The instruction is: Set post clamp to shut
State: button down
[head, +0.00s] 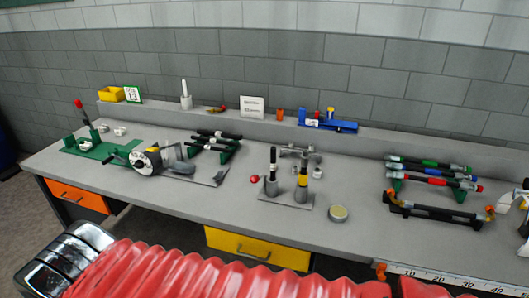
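I cannot tell for certain which fixture is the post clamp. On a grey plate (296,201) at the middle of the bench, two grey posts stand upright. The left post (271,186) has a black upper part. The right post (302,189) has a yellow band and a black top. A red knob (254,179) is beside the left post. At the far left, a green fixture (88,148) has a lever with a red tip (79,103), raised and slightly tilted. Whether either is open or shut is too small to tell. I do not see my gripper's fingers.
A grey device with a white dial (142,162) sits right of the green fixture. Racks of dark rods (213,141) and coloured-banded rods (430,172) stand on the bench. My red-sleeved arm crosses the bottom.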

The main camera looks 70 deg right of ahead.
aim_at(255, 179)
jog(key=u, duration=0.9)
jog(key=k, duration=1.4)
jog(key=z, duration=1.55)
